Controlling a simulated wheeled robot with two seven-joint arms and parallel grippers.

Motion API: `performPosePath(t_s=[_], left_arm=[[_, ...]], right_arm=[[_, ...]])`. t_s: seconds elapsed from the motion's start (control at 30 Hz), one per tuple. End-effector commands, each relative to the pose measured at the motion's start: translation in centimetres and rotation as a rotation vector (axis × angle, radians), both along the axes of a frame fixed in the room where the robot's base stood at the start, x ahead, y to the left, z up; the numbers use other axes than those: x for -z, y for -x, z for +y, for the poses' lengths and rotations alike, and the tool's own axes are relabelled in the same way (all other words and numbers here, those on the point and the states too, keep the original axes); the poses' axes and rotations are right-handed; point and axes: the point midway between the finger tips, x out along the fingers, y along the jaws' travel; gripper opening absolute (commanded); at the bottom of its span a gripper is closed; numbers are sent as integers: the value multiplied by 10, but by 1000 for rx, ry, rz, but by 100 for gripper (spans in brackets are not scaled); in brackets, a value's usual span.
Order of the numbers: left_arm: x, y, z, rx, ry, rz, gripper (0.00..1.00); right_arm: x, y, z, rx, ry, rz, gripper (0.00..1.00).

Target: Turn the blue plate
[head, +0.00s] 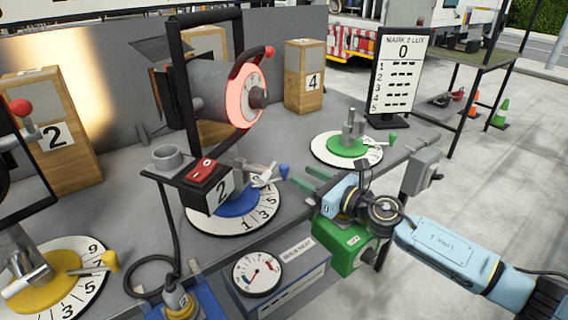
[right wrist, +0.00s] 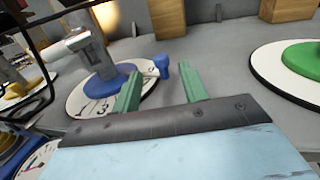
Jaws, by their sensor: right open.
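The blue plate (head: 240,208) sits on a white numbered dial (head: 262,221), partly hidden behind the black box marked 2. A grey metal post stands on the plate, with a crank ending in a blue knob (head: 284,171). In the right wrist view the blue plate (right wrist: 98,88) is left of the fingers, and the blue knob (right wrist: 161,67) shows between and beyond the fingertips. My right gripper (head: 306,180) is open, its green fingers pointing at the knob from the right. Nothing is between the fingers. My left gripper is not in view.
A green plate (head: 346,147) on its dial is behind and right; a yellow plate (head: 42,286) is front left. The black box (head: 207,188) with a red switch and a lamp (head: 222,90) with a glowing ring stand close by. A gauge (head: 257,273) is in front.

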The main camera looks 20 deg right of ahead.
Motion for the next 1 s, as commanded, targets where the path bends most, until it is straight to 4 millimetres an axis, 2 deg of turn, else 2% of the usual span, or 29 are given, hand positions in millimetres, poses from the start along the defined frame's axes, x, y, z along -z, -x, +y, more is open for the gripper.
performPosePath(t_s=[0.2, 0.4, 0.8, 0.87, 1.0], left_arm=[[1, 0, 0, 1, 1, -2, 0], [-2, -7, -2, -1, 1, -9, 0], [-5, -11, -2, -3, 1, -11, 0], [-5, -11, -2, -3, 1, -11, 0], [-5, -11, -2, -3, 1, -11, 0]], right_arm=[[-1, -37, 23, 0, -3, -1, 43], [0, -58, 36, 0, -3, -1, 43], [0, -64, 40, 0, -2, 1, 43], [0, -64, 40, 0, -2, 1, 38], [0, -64, 40, 1, -2, 1, 20]])
